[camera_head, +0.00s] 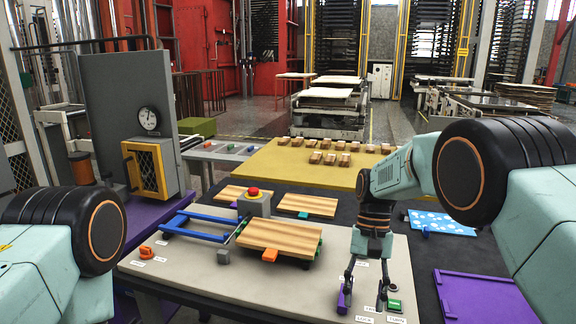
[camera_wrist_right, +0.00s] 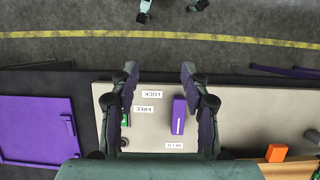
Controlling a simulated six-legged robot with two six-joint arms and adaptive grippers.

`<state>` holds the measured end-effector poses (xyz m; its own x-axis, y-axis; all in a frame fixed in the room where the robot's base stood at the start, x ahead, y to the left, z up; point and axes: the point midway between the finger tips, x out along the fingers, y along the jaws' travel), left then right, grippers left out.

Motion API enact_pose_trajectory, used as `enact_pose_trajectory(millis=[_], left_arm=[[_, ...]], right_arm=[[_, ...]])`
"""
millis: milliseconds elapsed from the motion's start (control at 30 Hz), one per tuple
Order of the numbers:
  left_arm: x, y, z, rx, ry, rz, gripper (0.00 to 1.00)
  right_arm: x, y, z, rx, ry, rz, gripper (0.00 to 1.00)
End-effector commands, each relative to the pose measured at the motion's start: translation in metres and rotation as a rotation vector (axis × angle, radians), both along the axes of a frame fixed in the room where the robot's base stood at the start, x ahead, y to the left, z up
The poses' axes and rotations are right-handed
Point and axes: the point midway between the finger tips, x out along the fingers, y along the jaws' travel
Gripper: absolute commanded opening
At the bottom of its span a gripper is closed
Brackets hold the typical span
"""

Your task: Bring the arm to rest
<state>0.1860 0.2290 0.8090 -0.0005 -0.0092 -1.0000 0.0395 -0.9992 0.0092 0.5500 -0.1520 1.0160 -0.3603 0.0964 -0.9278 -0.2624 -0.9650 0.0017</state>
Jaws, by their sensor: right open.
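My right arm (camera_head: 390,178) comes in from the right and bends down over the front right of the pale table. Its gripper (camera_head: 365,293) points down with its two fingers apart and nothing between them. In the right wrist view the open gripper (camera_wrist_right: 158,78) hangs over the table edge region, with a purple block (camera_wrist_right: 178,115) beside the right-hand finger and printed labels between the fingers. A green button (camera_head: 394,304) is close to the gripper's right finger. Of my left arm only a link (camera_head: 45,250) shows at the left edge; its gripper is out of view.
The pale table (camera_head: 190,270) holds a wooden board (camera_head: 278,238), a red-topped button box (camera_head: 254,203), a blue frame (camera_head: 195,228) and an orange knob (camera_head: 146,252). A grey press with a gauge (camera_head: 148,118) stands left. A yellow table (camera_head: 300,170) with wooden blocks lies behind.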

Motion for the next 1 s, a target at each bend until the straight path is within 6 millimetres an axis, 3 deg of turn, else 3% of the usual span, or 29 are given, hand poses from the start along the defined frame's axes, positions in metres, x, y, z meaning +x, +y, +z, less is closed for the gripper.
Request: enact_pose_trajectory(millis=[33,267,467,700,900,1000], left_arm=[[0.000,0.000,-0.006,0.000,0.000,0.000,0.00],[0.000,0.000,-0.018,0.000,0.001,0.000,0.00],[0.000,0.000,-0.033,0.000,0.000,0.000,0.00],[0.000,0.000,-0.059,0.000,0.001,0.000,0.00],[0.000,0.000,-0.080,0.000,0.001,0.000,0.00],[0.000,0.000,-0.091,0.000,0.001,0.000,0.00]], right_arm=[[-0.006,-0.003,-0.020,-0.003,0.004,-0.002,0.46],[-0.023,-0.016,-0.085,-0.017,-0.034,0.001,0.46],[-0.058,-0.033,-0.158,-0.035,-0.075,0.012,0.46],[-0.138,-0.056,-0.258,-0.061,-0.152,0.057,0.46],[-0.216,-0.069,-0.311,-0.071,-0.220,0.112,0.46],[-0.255,-0.074,-0.326,-0.071,-0.254,0.139,0.46]])
